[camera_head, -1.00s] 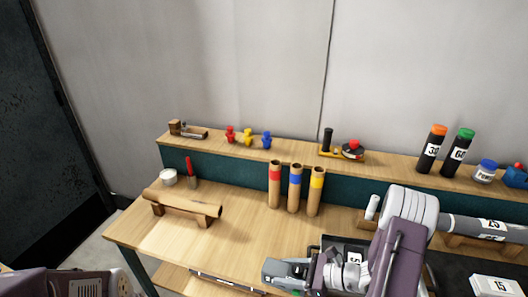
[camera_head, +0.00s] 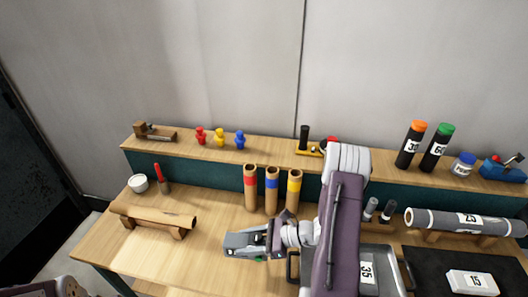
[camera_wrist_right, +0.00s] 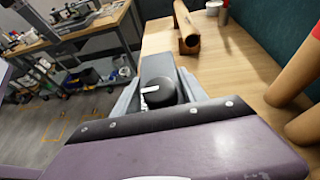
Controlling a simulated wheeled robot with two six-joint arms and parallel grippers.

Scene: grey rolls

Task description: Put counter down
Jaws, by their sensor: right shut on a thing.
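My right gripper (camera_head: 243,245) reaches in from the right, low over the wooden bench top (camera_head: 215,268), left of the coloured-band tubes' bases. In the right wrist view it is shut on a small dark round thing with a pale tab, taken as the counter (camera_wrist_right: 158,92). The counter sits between the fingers, and its underside is hidden. I cannot tell whether it touches the bench. In the head view the gripper mostly hides it. Only part of my left arm shows at the bottom left; its gripper is out of view.
Tubes with red, blue and yellow bands (camera_head: 271,190) stand behind the gripper. A brown roll on a cradle (camera_head: 150,218) lies to its left. A tray labelled 35 (camera_head: 385,265) and a grey roll labelled 25 (camera_head: 465,222) are at right. Small items line the shelf.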

